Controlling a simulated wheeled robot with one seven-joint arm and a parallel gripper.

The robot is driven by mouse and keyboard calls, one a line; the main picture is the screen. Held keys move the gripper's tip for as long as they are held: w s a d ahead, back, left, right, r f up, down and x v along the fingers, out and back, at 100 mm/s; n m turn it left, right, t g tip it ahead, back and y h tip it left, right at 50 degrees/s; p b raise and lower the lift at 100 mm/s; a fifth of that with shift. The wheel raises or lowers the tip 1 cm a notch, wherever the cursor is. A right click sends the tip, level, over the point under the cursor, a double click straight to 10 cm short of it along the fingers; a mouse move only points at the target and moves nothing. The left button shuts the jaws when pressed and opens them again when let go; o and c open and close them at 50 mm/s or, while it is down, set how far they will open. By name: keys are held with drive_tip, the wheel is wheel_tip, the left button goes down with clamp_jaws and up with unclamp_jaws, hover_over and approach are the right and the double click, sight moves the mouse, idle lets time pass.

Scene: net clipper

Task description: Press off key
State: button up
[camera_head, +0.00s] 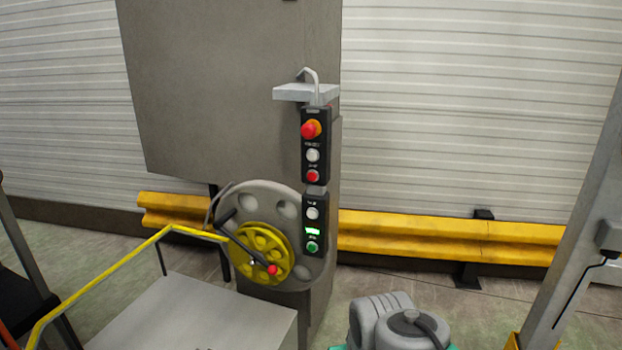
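A tall dark control panel stands on a grey post, with an upper button box (323,140) and a lower button box (322,228). The upper box carries a large red mushroom button (311,129) on a yellow-orange collar, a white button (313,155) and a smaller red button (313,176). The lower box has a white button (313,213), a lit green display (313,231) and a green button (313,247). The labels are too small to read, so I cannot tell which one is the off key. My gripper is not in view.
A yellow handwheel (262,256) with a red knob sits left of the boxes. A grey shelf (305,92) juts out above them. A grey motor-like unit (383,308) stands at bottom centre. A yellow rail (90,285) and grey platform (190,318) are lower left.

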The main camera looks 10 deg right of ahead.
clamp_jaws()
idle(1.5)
